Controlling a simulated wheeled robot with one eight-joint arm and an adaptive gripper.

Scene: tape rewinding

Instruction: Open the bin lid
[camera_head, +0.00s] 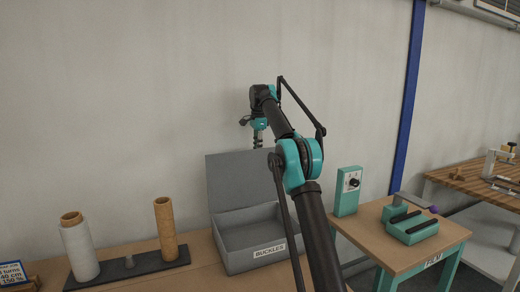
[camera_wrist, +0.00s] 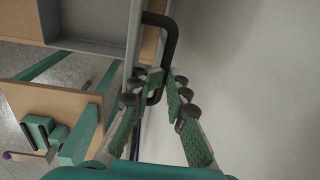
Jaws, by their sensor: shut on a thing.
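The grey bin (camera_head: 266,254) marked BUCKLES stands on the wooden bench. Its lid (camera_head: 235,175) stands raised and nearly upright along the back of the bin, so the bin's inside shows. My gripper (camera_head: 258,143) is at the lid's top edge, partly hidden by my arm. In the wrist view, my gripper (camera_wrist: 162,82) is shut on the black lid handle (camera_wrist: 172,40), which passes between the two green finger pads. The lid shows there edge-on as a grey strip (camera_wrist: 134,38), with the bin (camera_wrist: 88,45) to its left.
A spool stand (camera_head: 128,268) with a white roll (camera_head: 79,250) and a brown tube (camera_head: 166,229) is left of the bin. A green control box (camera_head: 347,191) and a FILM table (camera_head: 400,255) stand to the right. The wall is close behind the lid.

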